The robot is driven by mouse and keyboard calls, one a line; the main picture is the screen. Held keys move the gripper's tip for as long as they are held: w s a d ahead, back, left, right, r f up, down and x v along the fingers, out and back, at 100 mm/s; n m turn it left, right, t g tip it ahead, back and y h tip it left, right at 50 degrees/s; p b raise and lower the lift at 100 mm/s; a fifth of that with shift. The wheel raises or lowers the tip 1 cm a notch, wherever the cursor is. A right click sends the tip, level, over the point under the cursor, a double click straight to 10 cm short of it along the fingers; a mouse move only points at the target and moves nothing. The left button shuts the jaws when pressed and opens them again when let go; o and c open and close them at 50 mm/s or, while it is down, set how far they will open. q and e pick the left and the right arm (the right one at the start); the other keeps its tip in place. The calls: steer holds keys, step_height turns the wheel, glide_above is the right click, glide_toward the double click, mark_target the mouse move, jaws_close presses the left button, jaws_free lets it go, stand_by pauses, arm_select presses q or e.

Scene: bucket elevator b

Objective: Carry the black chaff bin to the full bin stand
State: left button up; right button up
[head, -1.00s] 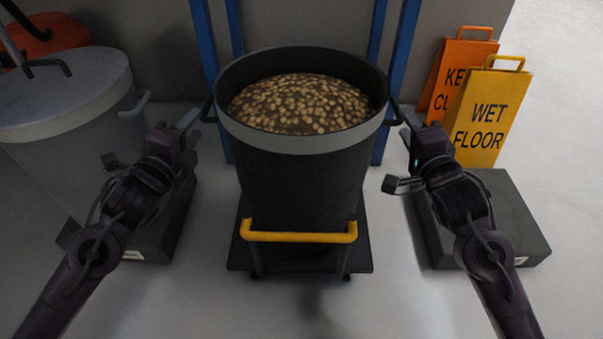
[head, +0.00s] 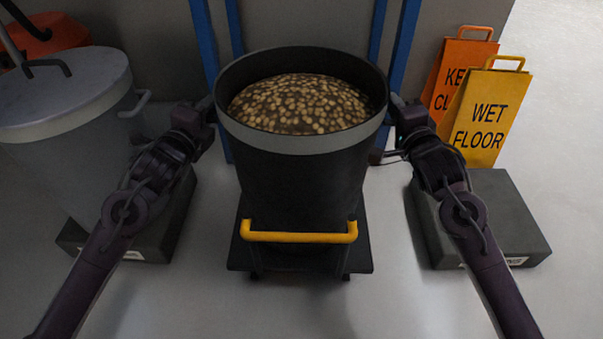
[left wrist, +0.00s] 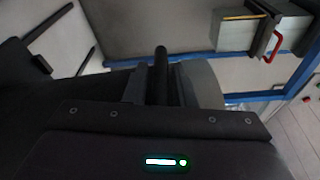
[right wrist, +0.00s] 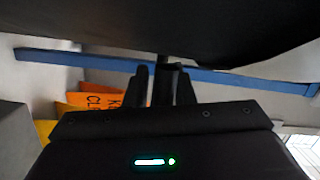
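The black chaff bin (head: 300,185) stands upright on a low dark cart in the middle of the head view. It has a grey rim band and is filled with tan, grain-like pieces. My left gripper (head: 208,105) is at the bin's left side handle; in the left wrist view the handle (left wrist: 160,70) stands between the two fingers. My right gripper (head: 398,103) is at the right side handle; in the right wrist view that handle (right wrist: 164,78) is between the fingers. Both grippers look open around the handles. I cannot tell which thing is the full bin stand.
The cart (head: 300,262) has a yellow bar (head: 298,237) in front. A lidded grey bin (head: 65,110) stands at left. Dark low blocks (head: 490,220) flank the cart. Wet floor (head: 484,115) and orange (head: 455,75) signs stand at right. Blue posts (head: 405,40) rise behind the bin.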

arm_select(q)
jaws_close()
arm_select(e)
jaws_close()
stand_by(0.8)
arm_select(q)
steer(key=shift+r, duration=0.3)
arm_select(e)
steer(key=shift+r, duration=0.25)
